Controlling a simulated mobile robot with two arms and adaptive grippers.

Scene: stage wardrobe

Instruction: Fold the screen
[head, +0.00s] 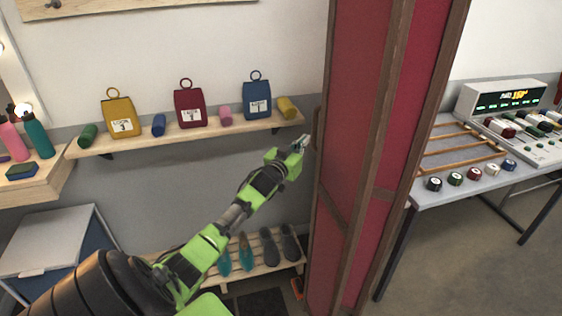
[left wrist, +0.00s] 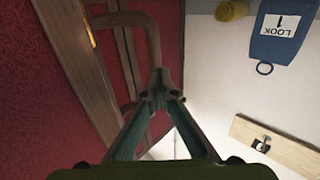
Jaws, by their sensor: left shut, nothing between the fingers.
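The folding screen (head: 360,130) stands upright right of centre in the head view. It has red panels in dark wooden frames, set at an angle to each other. A brown handle (head: 317,130) sticks out from its left edge; the handle (left wrist: 148,36) also shows large in the left wrist view, on the wooden frame (left wrist: 80,60). My left gripper (head: 302,143) is shut and empty, its tips beside the handle. In the left wrist view the fingertips (left wrist: 161,90) meet close to the handle; whether they touch it I cannot tell. My right gripper is out of view.
A wall shelf (head: 190,136) with coloured bags and small rolls runs left of the screen. A low rack (head: 262,270) with shoes stands below. A table (head: 460,185) with a control console (head: 515,110) and several round knobs stands close to the screen's right.

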